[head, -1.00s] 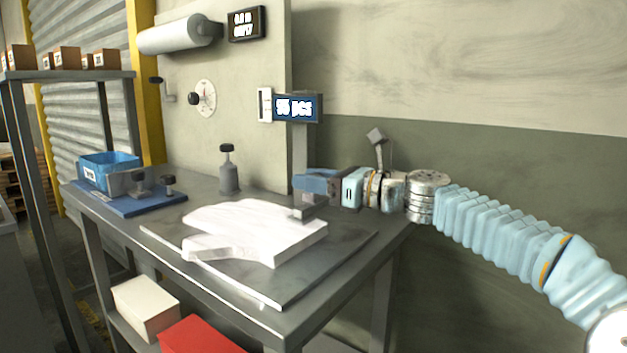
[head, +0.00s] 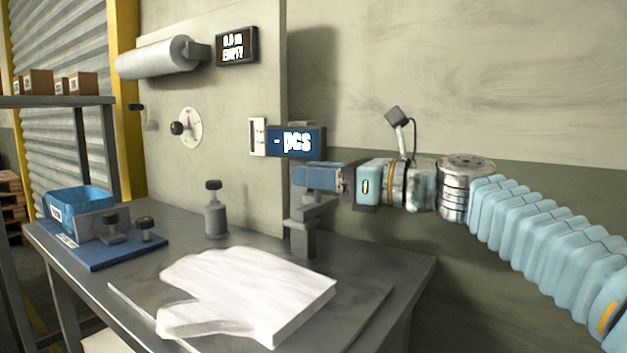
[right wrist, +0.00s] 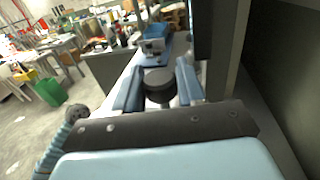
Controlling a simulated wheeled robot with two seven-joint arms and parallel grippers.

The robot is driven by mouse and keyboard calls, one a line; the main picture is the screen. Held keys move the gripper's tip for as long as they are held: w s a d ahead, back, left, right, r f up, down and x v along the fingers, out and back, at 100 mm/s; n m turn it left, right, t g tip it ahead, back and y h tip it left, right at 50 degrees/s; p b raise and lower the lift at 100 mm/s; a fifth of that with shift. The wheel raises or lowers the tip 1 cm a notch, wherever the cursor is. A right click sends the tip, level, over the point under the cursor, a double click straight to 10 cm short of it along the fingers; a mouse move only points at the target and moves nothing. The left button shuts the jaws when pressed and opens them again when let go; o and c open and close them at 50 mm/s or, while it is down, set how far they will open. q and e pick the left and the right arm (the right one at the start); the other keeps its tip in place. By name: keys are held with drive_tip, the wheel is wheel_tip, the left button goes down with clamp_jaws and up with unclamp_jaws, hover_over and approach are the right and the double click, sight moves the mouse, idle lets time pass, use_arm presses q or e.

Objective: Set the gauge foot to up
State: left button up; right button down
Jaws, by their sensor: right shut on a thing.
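The gauge has a grey post (head: 303,242) at the back of the table and a blue display (head: 297,142) reading "- pcs". Its grey foot (head: 300,212) stands clear above the stack of white film gloves (head: 245,290). My right gripper (head: 318,178) reaches in from the right, just below the display, and is shut on the gauge's knob. The fingers hide the knob in the head view. In the right wrist view, the dark round knob (right wrist: 158,84) sits between the two blue fingers. My left gripper is not in view.
A grey bottle-shaped thing with a black knob (head: 214,210) stands behind the stack. A blue bin (head: 78,202) and a blue base with black knobs (head: 120,250) are at the left. A wall dial (head: 188,128) and a roll (head: 155,58) are behind.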

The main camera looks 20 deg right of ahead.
drive_tip(key=c, duration=0.8)
unclamp_jaws()
drive_tip(key=shift+o, duration=0.2)
drive_tip(key=shift+s+d+f, duration=0.1)
drive_tip(key=shift+s+d, duration=0.1)
drive_tip(key=shift+d, duration=0.05)
drive_tip(key=b+v, duration=0.1)
drive_tip(key=v, duration=1.2)
drive_tip(key=shift+b, duration=0.3)
drive_tip(key=shift+s, duration=0.1)
